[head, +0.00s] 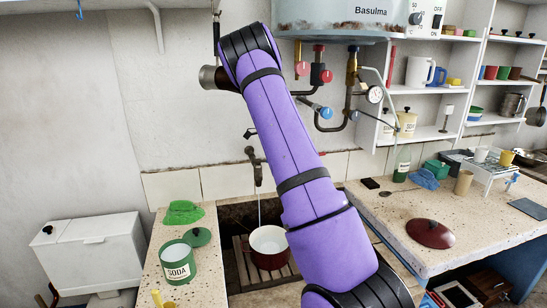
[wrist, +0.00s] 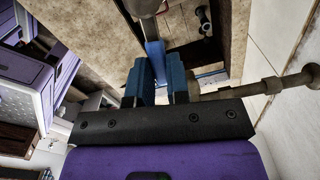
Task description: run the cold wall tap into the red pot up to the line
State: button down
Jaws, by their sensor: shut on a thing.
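The red pot (head: 272,261), pale inside, stands on the slatted rack in the stone trough (head: 234,279). A thin stream of water (head: 259,208) falls from the dark wall tap (head: 255,168) into it. The line and the water level cannot be made out. My gripper (wrist: 157,85) is shut on a narrow blue piece that looks like a tap lever (wrist: 155,52). A metal pipe (wrist: 285,85) runs from the wall to beside my fingers in the wrist view. In the head view my gripper is hidden behind my purple arm.
On the left counter stand a green SODA tin (head: 178,262), its lid (head: 199,236) and a green cloth (head: 184,212). A dark red lid (head: 430,233) lies on the right counter. The water heater (head: 340,14) and its pipes with red and blue knobs hang above.

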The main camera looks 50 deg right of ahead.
jog(key=c, duration=1.1)
grip_release()
jog(key=shift+w, duration=0.15)
notch_tip(320, 180, up, 11)
jog(key=shift+d+f, duration=0.1)
